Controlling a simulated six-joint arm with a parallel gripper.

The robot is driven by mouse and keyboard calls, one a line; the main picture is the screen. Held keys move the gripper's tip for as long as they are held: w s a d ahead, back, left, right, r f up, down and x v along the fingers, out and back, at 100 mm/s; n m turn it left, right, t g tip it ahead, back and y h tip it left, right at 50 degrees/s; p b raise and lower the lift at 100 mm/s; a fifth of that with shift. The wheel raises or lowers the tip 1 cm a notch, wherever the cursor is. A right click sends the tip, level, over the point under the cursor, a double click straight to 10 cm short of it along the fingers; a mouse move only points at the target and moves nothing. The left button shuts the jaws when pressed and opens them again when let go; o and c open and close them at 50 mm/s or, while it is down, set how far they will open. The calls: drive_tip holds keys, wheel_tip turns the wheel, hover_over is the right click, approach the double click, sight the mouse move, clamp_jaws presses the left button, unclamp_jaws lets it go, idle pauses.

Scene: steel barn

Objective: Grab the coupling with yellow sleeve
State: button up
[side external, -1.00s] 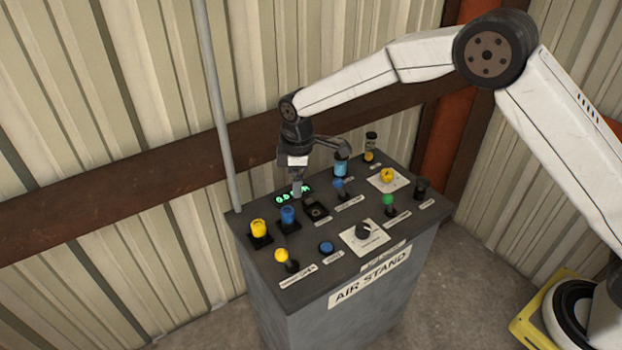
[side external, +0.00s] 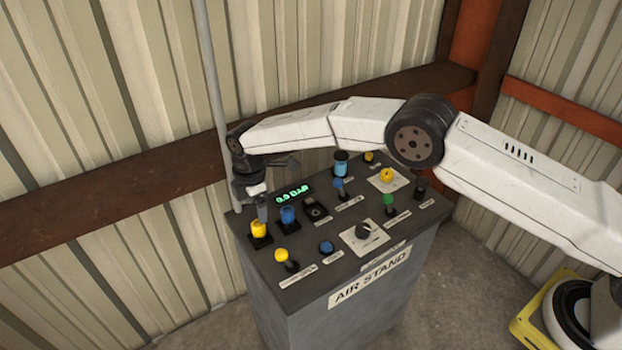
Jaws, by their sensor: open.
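The coupling with the yellow sleeve (side external: 259,229) stands upright in a black holder at the left edge of the grey panel. A similar coupling with a blue sleeve (side external: 288,215) stands just right of it. My gripper (side external: 262,214) points down close above and behind the yellow sleeve. It is open, with nothing seen between its fingers. One finger overlaps the sleeve's top edge in this view, and I cannot tell whether they touch. The far finger is hidden or too small to make out.

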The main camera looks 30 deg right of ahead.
sight(258, 223)
drive_tip(key=shift+f, duration=1.15)
drive_tip(key=shift+w+f, duration=0.15)
drive_tip(key=shift+f, duration=2.4)
clamp_jaws()
